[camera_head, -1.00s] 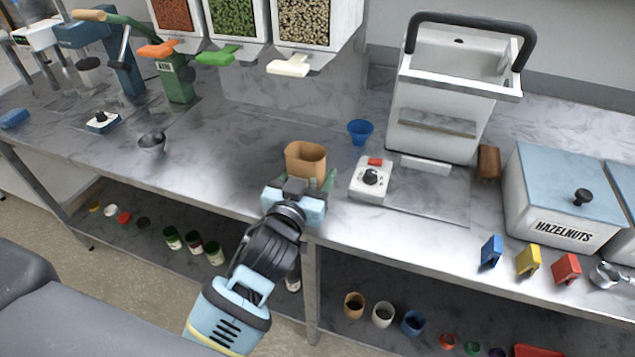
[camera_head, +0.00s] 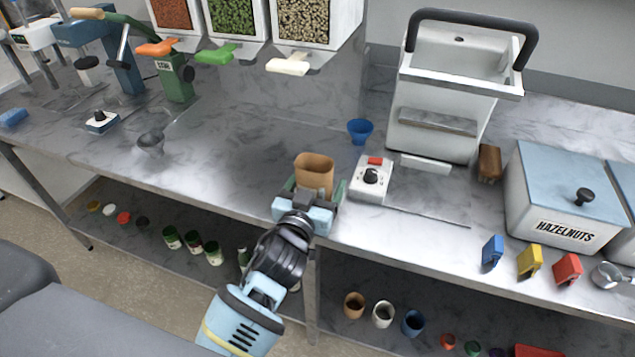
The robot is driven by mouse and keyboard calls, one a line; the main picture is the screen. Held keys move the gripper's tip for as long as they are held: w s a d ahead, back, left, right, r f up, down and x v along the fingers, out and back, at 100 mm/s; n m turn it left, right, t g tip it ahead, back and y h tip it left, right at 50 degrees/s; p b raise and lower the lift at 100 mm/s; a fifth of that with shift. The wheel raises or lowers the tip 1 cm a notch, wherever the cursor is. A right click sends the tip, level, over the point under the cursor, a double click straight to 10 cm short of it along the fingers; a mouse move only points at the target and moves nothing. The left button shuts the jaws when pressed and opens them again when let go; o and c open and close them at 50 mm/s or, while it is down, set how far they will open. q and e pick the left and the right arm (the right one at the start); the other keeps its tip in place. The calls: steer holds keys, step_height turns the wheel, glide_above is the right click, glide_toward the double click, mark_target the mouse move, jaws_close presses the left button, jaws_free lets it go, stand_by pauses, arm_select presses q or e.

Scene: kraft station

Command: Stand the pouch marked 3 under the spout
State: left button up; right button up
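A brown kraft pouch (camera_head: 314,171) stands upright with its open mouth up, near the counter's front edge. No number shows on its visible side. My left gripper (camera_head: 314,193) has its fingers on both sides of the pouch's lower part and appears shut on it; the contact is partly hidden. I cannot tell whether the pouch's bottom touches the counter. At the back, three bins carry an orange lever (camera_head: 157,48), a green lever (camera_head: 214,57) and a cream lever (camera_head: 288,66) low on their fronts. I cannot tell which spout is meant. My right gripper is not in view.
A white dial box (camera_head: 371,179) stands close right of the pouch, with a blue cup (camera_head: 360,131) behind. A white handled machine (camera_head: 436,120) and a hazelnut bin (camera_head: 565,215) are farther right. The counter (camera_head: 225,150) between is clear.

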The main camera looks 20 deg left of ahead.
arm_select(q)
steer(key=shift+o, duration=0.6)
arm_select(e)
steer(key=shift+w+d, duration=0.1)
arm_select(q)
steer(key=shift+s+f, duration=0.1)
steer(key=shift+s, duration=0.25)
steer(key=s, duration=0.4)
steer(key=s+b, duration=0.1)
steer(key=shift+s+r, duration=0.35)
steer(key=shift+s, duration=0.05)
steer(key=shift+s+r, duration=0.1)
steer(key=shift+s, duration=0.5)
steer(key=shift+o, duration=0.4)
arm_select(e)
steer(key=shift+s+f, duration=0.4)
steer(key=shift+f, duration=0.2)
